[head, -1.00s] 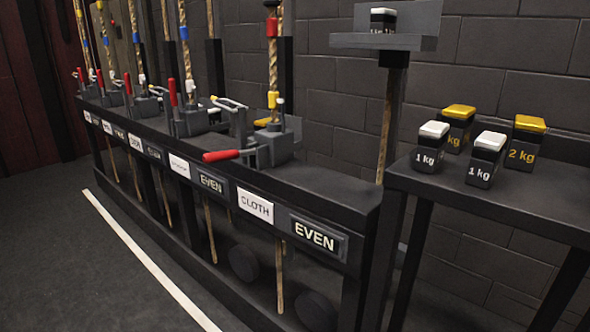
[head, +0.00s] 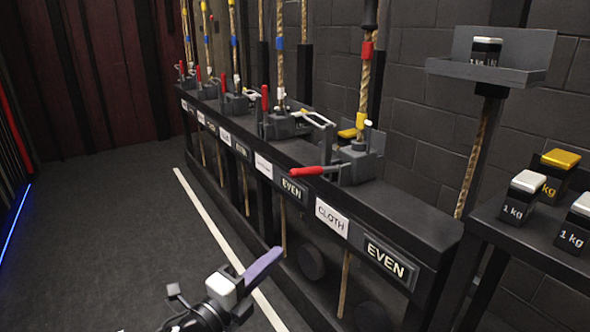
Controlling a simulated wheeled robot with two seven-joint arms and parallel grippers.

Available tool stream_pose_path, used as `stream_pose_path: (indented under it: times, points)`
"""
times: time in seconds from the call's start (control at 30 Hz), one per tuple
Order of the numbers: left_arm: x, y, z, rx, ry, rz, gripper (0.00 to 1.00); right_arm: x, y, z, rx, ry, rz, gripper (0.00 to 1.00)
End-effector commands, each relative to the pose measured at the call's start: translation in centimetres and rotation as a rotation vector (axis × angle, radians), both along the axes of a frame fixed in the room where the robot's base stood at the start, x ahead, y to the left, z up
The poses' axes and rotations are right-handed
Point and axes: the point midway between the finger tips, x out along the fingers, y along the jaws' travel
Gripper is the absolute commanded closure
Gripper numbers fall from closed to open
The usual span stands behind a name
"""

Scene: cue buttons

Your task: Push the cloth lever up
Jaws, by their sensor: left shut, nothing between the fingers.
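The cloth lever (head: 312,170) has a red handle that lies nearly level and points left from its dark lock block, above the white CLOTH label (head: 332,217). A rope with yellow and red bands rises behind the block. My left gripper (head: 274,255) is at the bottom of the view, below and to the left of the lever, in front of the rail and well apart from it. Its purple-grey fingers are together, with nothing seen between them. My right gripper is not in view.
Other levers along the rail (head: 410,218) have upright red handles, such as the neighbouring one (head: 265,98). An EVEN plate (head: 390,261) is right of the CLOTH label. Weights stand on a side table (head: 530,238) at right. The floor (head: 110,225) at left is clear.

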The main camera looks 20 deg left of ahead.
Motion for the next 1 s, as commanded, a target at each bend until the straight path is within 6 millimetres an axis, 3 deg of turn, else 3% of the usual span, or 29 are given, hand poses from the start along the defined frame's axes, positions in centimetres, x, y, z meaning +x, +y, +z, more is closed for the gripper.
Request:
stream_pose_path:
  times: [0.03, 0.1, 0.2, 0.3, 0.77, 1.0]
  points:
    - [1.8, 1.2, 2.8, 0.218, -0.112, -0.033, 1.0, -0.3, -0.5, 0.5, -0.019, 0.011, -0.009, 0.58]
    - [3.1, 2.1, 4.3, 0.477, -0.231, -0.083, 1.0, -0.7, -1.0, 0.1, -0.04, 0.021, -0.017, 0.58]
    - [4.3, 3.1, 5.1, 0.741, -0.338, -0.142, 1.0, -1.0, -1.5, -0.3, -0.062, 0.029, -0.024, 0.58]
    - [4.8, 3.8, 5.2, 0.883, -0.39, -0.178, 1.0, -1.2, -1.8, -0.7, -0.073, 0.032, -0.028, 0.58]
    - [5.2, 3.8, 5.0, 0.925, -0.408, -0.192, 1.0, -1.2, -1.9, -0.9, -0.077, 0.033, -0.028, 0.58]
    - [8.2, 1.9, 5.3, 0.923, -0.41, -0.19, 1.0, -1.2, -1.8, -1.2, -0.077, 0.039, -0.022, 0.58]
